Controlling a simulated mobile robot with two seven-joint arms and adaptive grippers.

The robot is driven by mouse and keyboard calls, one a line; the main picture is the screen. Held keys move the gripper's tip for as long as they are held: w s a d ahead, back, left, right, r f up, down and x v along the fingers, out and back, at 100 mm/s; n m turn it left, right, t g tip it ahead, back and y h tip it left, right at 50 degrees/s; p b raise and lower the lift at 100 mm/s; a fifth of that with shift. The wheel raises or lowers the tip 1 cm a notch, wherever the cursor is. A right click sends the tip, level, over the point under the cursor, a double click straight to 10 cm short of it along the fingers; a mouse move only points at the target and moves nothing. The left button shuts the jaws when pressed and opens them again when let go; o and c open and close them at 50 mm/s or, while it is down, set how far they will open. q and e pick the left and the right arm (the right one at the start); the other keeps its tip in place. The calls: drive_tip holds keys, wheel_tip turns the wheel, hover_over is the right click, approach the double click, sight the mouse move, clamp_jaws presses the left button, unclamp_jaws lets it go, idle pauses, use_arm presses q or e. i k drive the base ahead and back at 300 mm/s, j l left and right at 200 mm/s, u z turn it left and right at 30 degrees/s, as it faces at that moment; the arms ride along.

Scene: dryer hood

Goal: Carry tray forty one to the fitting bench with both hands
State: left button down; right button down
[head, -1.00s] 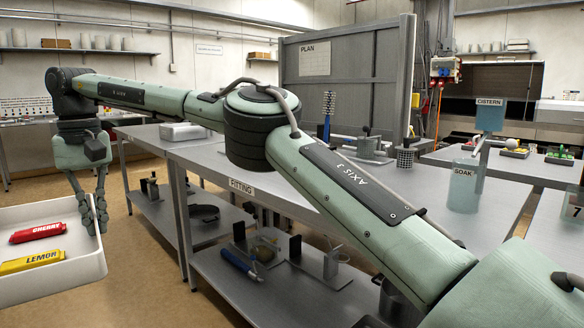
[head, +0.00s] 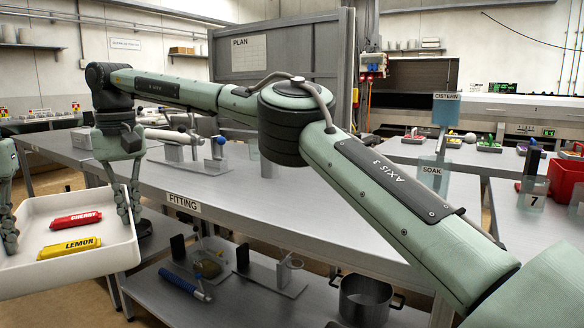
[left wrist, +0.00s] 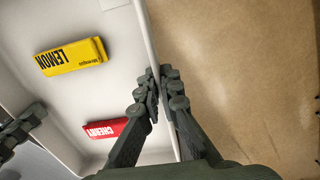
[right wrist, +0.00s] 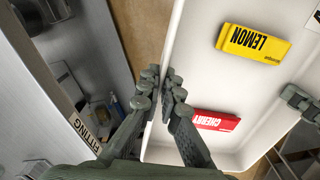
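The white tray (head: 110,262) is at the left in the head view, held up beside the near left end of the fitting bench (head: 330,215). A red CHERRY pack (head: 76,219) and a yellow LEMON pack (head: 69,247) lie flat inside it. My right gripper (head: 128,218) is shut on the tray's right wall; the right wrist view shows its fingers on both sides of the rim (right wrist: 165,90). My left gripper (head: 9,240) is partly cut off at the picture's left edge; the left wrist view shows its fingers closed across the opposite wall (left wrist: 150,40). The tray's number is not visible.
A fitting with a blue part (head: 215,150) stands at the bench's far side, before the PLAN panel (head: 280,55). The near bench top is largely clear. A lower shelf holds a pot (head: 363,298) and other parts. SOAK (head: 432,178) and CISTERN (head: 446,105) signs stand rightward.

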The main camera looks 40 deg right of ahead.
sight(331, 201)
drive_tip(key=i+j+z, duration=0.1)
drive_tip(key=z, duration=0.35)
drive_tip(key=i+j+z, duration=0.15)
drive_tip(key=z, duration=0.25)
drive_tip(key=i+j+z, duration=0.15)
drive_tip(key=z, duration=0.25)
drive_tip(key=i+j+z, duration=0.2)
drive_tip(key=z, duration=0.2)
drive_tip(key=i+j+z, duration=0.2)
drive_tip(key=l, duration=0.1)
